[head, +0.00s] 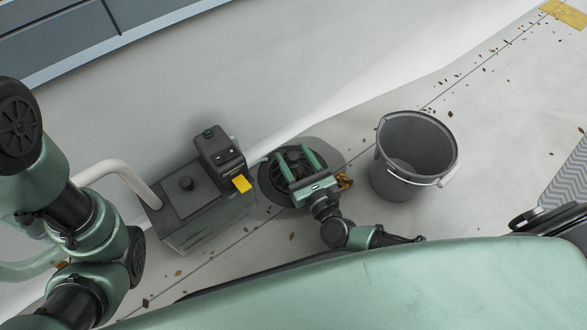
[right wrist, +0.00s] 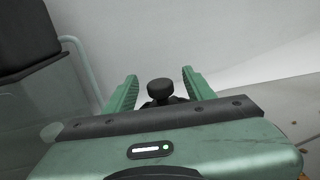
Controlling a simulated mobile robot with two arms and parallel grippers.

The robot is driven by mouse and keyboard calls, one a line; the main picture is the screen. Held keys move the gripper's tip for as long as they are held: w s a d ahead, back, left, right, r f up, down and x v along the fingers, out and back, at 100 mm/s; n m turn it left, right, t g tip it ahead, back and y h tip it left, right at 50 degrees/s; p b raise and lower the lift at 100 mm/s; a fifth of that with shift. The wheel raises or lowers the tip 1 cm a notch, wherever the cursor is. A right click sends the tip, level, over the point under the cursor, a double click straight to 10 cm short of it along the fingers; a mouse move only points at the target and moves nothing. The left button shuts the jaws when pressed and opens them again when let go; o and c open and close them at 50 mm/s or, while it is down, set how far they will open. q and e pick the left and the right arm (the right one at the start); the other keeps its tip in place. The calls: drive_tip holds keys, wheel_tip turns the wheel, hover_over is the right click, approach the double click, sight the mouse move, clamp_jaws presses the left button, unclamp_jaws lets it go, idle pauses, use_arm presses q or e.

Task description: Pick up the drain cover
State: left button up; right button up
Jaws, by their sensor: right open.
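The drain cover (head: 268,181) is a dark round piece on the pale roof floor, in the middle of the head view. My right gripper (head: 297,158) is over it with two green fingers apart, hiding part of it. In the right wrist view, a dark round knob on the drain cover (right wrist: 160,90) stands between the open fingers (right wrist: 158,84), with a gap on each side. The fingers do not grip it. My left arm shows at the left of the head view, but I cannot see its gripper.
A dark grey bucket (head: 388,183) with a pale handle stands right of the drain. A dark box-shaped unit (head: 190,232) with a yellow tag (head: 242,183) and a pale pipe (head: 116,168) stands close on the left. Dry leaves (head: 344,181) lie beside the drain.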

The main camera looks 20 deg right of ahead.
drive_tip(key=w, duration=0.2)
drive_tip(key=w+b, duration=0.1)
drive_tip(key=shift+w+a, duration=0.15)
drive_tip(key=shift+a, duration=0.1)
clamp_jaws()
idle(1.2)
